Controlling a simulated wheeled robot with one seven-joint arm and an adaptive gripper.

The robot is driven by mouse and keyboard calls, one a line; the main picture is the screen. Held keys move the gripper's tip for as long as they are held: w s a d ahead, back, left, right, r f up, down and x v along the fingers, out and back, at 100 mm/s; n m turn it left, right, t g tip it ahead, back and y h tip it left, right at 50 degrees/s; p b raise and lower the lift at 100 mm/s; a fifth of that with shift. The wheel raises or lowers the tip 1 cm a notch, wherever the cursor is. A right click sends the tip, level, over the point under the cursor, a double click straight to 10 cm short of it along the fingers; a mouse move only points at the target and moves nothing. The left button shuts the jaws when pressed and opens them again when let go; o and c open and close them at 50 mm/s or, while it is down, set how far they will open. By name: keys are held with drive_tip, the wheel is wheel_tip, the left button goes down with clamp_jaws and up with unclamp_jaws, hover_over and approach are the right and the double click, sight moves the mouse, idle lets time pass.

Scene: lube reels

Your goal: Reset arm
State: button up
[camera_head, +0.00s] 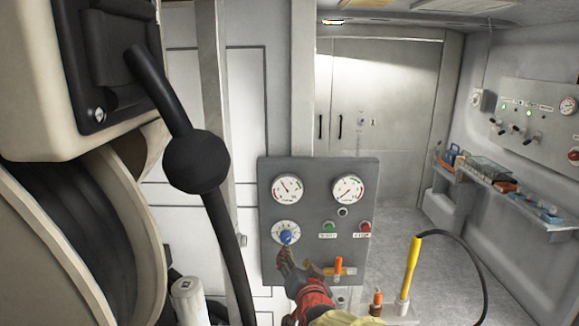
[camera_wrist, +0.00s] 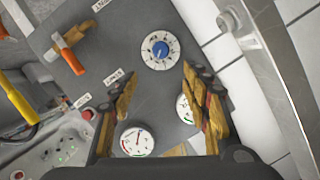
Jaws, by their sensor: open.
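My gripper (camera_head: 297,262) is in front of the lower part of the grey control panel (camera_head: 320,168) in the head view, just below the blue knob (camera_head: 286,237). In the wrist view my gripper (camera_wrist: 157,84) has its two fingers spread, with nothing between them but the panel behind. The blue knob (camera_wrist: 160,48) on its white dial shows beyond the fingertips, and neither finger is on it. My red and yellow arm comes up from the bottom of the head view.
Two gauges (camera_head: 288,188) (camera_head: 347,189), a green button (camera_head: 328,227) and a red button (camera_head: 365,227) are on the panel. An orange-handled valve (camera_head: 338,266) sits close right of my gripper. A yellow-handled hose (camera_head: 411,268) stands further right. A large reel (camera_head: 75,235) fills the left.

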drive_tip(key=s+d+n+g, duration=0.1)
drive_tip(key=s+d+g, duration=0.2)
drive_tip(key=s, duration=0.8)
drive_tip(key=s+d+n+g+h+p, duration=0.1)
drive_tip(key=s+d+n+g, duration=0.1)
drive_tip(key=s+d, duration=0.6)
drive_tip(key=s+d+n+g+h+p, duration=0.1)
drive_tip(key=s+d+g, duration=0.3)
drive_tip(key=s, duration=1.1)
drive_tip(key=shift+s+d+f+n, duration=0.2)
drive_tip(key=shift+d+n, duration=0.2)
drive_tip(key=shift+d, duration=0.7)
drive_tip(key=shift+w, duration=0.1)
drive_tip(key=shift+c, duration=1.1)
